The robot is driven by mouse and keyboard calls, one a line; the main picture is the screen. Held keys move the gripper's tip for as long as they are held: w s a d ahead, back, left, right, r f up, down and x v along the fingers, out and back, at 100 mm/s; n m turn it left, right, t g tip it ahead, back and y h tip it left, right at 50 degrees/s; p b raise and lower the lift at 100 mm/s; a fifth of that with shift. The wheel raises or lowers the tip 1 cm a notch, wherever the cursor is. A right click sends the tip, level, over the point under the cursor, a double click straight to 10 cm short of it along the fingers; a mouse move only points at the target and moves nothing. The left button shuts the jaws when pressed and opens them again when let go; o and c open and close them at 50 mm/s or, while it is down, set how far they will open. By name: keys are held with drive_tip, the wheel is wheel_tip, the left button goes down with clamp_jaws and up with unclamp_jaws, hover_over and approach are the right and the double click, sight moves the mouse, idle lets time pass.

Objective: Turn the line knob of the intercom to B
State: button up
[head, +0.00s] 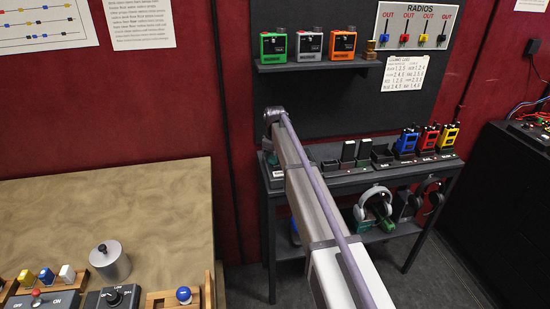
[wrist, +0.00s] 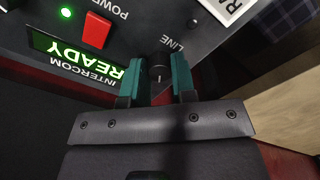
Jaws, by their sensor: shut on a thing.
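The intercom (wrist: 215,38) fills the upper part of the wrist view, its lettering upside down. It has a lit green READY display (wrist: 75,60), a red power button (wrist: 96,31) and a green light (wrist: 67,13). The dark round line knob (wrist: 159,72) sits beside the LINE label, with a pale mark on its face. My gripper (wrist: 161,66) has its teal fingers on both sides of the knob, shut on it. The letters around the knob are not readable. In the head view my arm hides the gripper and most of that bench end.
In the head view, a dark bench (head: 340,181) carries radios (head: 405,143) in stands to the right of my arm. A shelf (head: 318,65) with orange, grey and green devices hangs above.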

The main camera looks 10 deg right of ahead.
drive_tip(key=shift+m, duration=0.4)
drive_tip(key=m, duration=1.1)
idle(0.6)
drive_tip(key=o, duration=0.9)
